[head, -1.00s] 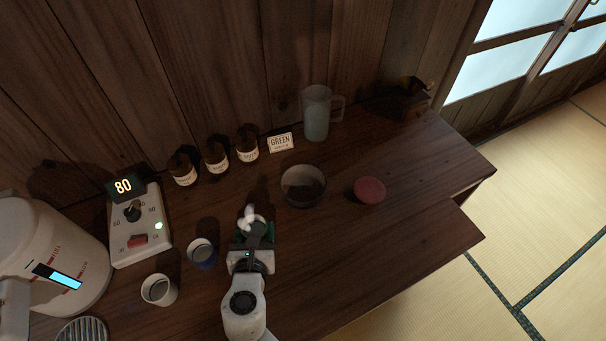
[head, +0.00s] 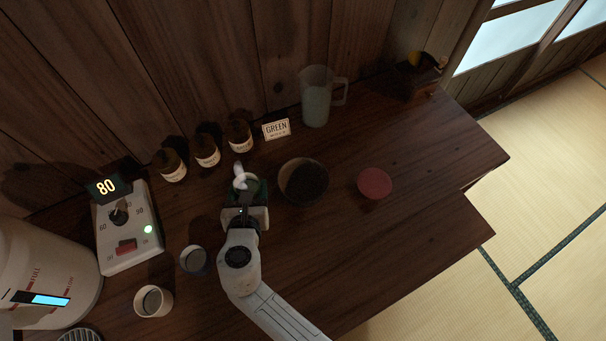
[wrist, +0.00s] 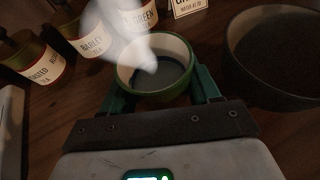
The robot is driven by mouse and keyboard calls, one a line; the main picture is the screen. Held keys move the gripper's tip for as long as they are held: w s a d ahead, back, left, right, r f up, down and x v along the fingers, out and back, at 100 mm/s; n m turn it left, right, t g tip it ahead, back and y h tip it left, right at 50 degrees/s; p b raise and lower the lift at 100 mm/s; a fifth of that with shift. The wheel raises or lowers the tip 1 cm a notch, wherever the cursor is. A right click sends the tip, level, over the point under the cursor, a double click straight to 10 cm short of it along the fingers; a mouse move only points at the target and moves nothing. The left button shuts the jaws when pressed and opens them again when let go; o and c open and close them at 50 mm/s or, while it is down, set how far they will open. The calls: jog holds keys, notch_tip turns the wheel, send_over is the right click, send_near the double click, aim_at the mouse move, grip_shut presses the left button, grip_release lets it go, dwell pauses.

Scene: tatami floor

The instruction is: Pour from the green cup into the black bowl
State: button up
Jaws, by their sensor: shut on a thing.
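The green cup (wrist: 155,75) is between the two fingers of my gripper (wrist: 158,92) in the wrist view, upright, with a pale inside and dark contents low in it. White steam rises from it. In the head view my gripper (head: 245,195) is shut on the green cup (head: 262,188), which is partly hidden by steam and the gripper. The black bowl (head: 304,182) stands on the counter just right of the cup, apart from it. The bowl also shows at the right of the wrist view (wrist: 232,62); its inside looks dark.
Several labelled jars (head: 207,152) and a GREEN sign (head: 276,129) stand behind. A pitcher (head: 316,98) is at the back, a red disc (head: 374,183) right of the bowl. Blue (head: 193,260) and white (head: 153,301) cups, a control box (head: 128,230) and a kettle (head: 40,265) are left.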

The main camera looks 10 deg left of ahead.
aim_at(258, 182)
jog(key=shift+d+r, duration=0.1)
jog(key=shift+d, duration=0.05)
jog(key=shift+w+d+r+m+y, duration=0.1)
jog(key=shift+d+r+m+y, duration=0.15)
jog(key=shift+d+m+y, duration=0.35)
jog(key=shift+m+g+y, duration=0.4)
jog(key=shift+m, duration=0.4)
jog(key=r+p, duration=0.2)
jog(key=r, duration=0.1)
jog(key=d+r+p, duration=0.1)
jog(key=r+p, duration=0.1)
jog(key=shift+w+d+r, duration=0.1)
jog(key=shift+w, duration=0.15)
jog(key=shift+w+d+r+m+y, duration=0.15)
jog(key=shift+d+r+m+y, duration=0.2)
jog(key=shift+d+m, duration=0.1)
jog(key=shift+w+d+r+m+y, duration=0.15)
jog(key=shift+d+r+m+y, duration=0.05)
jog(key=shift+d+m+y, duration=0.2)
jog(key=shift+d+r+p, duration=0.1)
jog(key=shift+d+p, duration=0.05)
jog(key=shift+p, duration=0.15)
jog(key=shift+w+d+r+m+y, duration=0.1)
jog(key=shift+d+r+m+y, duration=0.2)
jog(key=shift+m, duration=0.45)
jog(key=shift+a+f+m+y+b, duration=0.15)
jog(key=shift+f+m+y+b, duration=0.3)
jog(key=shift+b, duration=0.35)
